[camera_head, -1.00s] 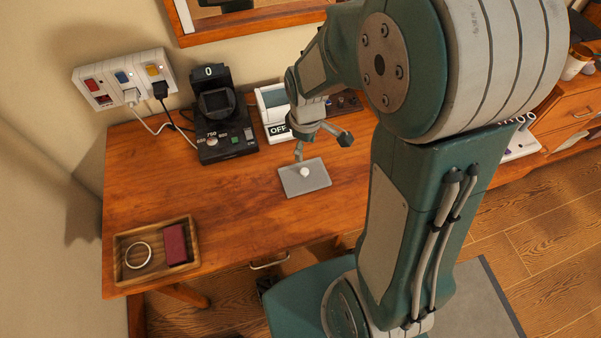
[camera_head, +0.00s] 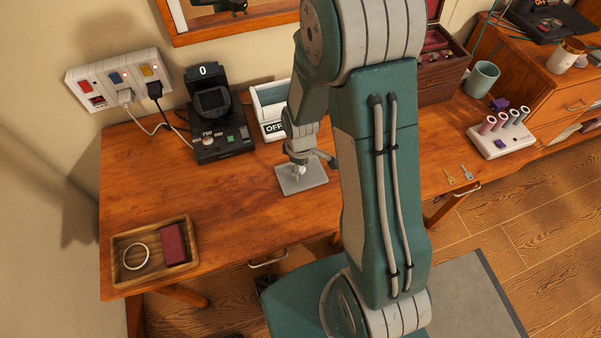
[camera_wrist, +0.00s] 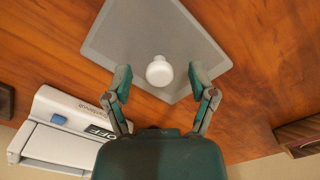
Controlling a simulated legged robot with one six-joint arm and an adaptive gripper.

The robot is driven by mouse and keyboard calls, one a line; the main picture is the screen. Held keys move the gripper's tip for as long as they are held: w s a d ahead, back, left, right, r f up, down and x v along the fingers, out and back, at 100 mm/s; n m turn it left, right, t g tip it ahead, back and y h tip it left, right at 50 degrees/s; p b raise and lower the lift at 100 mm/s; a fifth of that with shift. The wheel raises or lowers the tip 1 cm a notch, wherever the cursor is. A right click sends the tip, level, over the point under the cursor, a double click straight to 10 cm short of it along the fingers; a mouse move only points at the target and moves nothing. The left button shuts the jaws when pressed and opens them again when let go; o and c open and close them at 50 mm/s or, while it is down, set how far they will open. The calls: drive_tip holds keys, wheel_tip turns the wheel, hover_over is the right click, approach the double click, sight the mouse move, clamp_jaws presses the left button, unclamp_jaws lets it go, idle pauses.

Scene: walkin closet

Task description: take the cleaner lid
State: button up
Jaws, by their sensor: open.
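The cleaner lid (camera_head: 315,179) is a flat grey plate with a round white knob, lying on the wooden desk (camera_head: 235,185). In the wrist view the lid (camera_wrist: 135,30) lies below my gripper, and its white knob (camera_wrist: 159,72) shows between the two fingertips. My gripper (camera_wrist: 159,78) is open, with one finger on each side of the knob and a visible gap to each. In the head view my gripper (camera_head: 300,172) is just over the lid and partly hides the knob. Whether the fingertips touch the plate I cannot tell.
A white device marked OFF (camera_head: 272,130) stands close behind the lid, with a black device (camera_head: 218,145) to its left. A wooden tray (camera_head: 125,275) sits at the front left. A green mug (camera_head: 482,80), keys (camera_head: 467,173) and a spool rack (camera_head: 500,140) are to the right.

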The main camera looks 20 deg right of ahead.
drive_tip(key=shift+f, duration=0.25)
clamp_jaws()
